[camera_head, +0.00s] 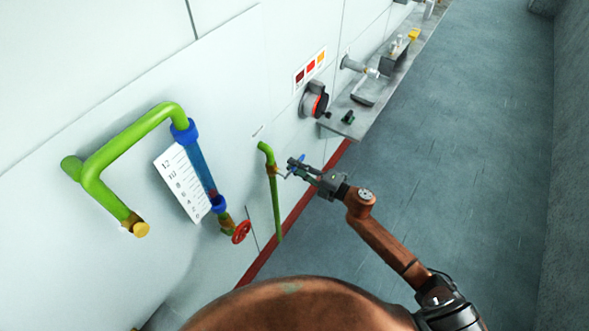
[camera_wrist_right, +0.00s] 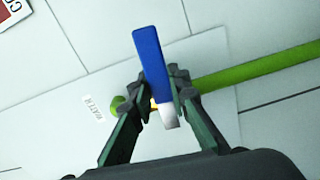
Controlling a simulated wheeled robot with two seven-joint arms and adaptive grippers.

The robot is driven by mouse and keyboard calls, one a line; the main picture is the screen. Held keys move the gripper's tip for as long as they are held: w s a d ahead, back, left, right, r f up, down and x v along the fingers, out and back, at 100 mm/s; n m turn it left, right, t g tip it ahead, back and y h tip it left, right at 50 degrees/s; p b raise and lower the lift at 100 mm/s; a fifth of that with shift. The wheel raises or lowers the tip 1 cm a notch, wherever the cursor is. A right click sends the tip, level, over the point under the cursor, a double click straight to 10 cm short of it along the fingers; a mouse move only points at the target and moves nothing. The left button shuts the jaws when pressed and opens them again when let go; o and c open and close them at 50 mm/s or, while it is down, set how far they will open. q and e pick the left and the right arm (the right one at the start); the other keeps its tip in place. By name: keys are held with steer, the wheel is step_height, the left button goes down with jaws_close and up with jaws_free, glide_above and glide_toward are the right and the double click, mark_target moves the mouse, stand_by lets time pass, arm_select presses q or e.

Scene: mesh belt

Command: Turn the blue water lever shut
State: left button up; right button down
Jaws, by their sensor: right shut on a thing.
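The blue water lever (camera_wrist_right: 152,58) shows between the fingers of my right gripper (camera_wrist_right: 162,92) in the right wrist view. Its far end sticks out past the fingertips, and its pale end (camera_wrist_right: 169,115) lies toward the palm. In the head view my right gripper (camera_head: 297,167) is at the thin green pipe (camera_head: 275,205), and only a small blue bit of the lever (camera_head: 301,158) shows. The right gripper is shut on the lever. The green pipe runs off to the right behind it in the wrist view (camera_wrist_right: 265,68). My left gripper is not in view.
A red wheel valve (camera_head: 241,232) and a blue sight tube (camera_head: 199,165) with a scale plate (camera_head: 181,184) are on the wall at left. A metal shelf (camera_head: 372,104) with several small things juts out beyond. Grey floor (camera_head: 450,150) is clear at right.

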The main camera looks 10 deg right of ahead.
steer(key=shift+r+n, duration=0.15)
steer(key=shift+n, duration=0.25)
steer(key=c, duration=1.8)
jaws_free()
steer(key=shift+r, duration=0.1)
steer(key=shift+s+d, duration=0.1)
steer(key=v, duration=1.1)
steer(key=shift+s+d, duration=0.25)
steer(key=shift+d, duration=0.05)
